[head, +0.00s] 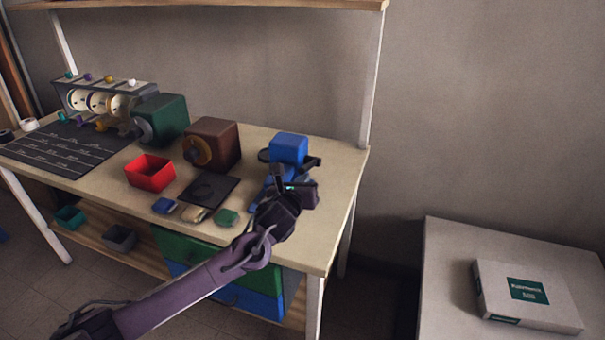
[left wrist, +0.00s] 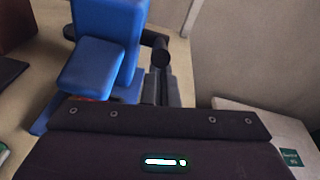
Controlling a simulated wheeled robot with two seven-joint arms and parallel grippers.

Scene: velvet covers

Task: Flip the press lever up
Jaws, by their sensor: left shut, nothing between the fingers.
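The blue press (head: 288,149) stands at the right end of the workbench, with a dark lever (head: 313,162) on its right side. In the left wrist view the press (left wrist: 105,45) fills the upper left, and the dark lever with its round knob (left wrist: 160,52) is beside it. My left gripper (head: 279,178) is shut and empty, in front of the press and partly covering its lower part. In the left wrist view its fingers (left wrist: 162,88) are just below the lever knob; I cannot tell whether they touch it. My right gripper is not in view.
On the bench (head: 330,215) stand a brown box machine (head: 213,143), a green one (head: 162,118), a red bin (head: 150,172) and a dark mat (head: 208,190). Small blue, tan and green pieces lie in front. A white table (head: 450,260) with a box (head: 526,295) is at right.

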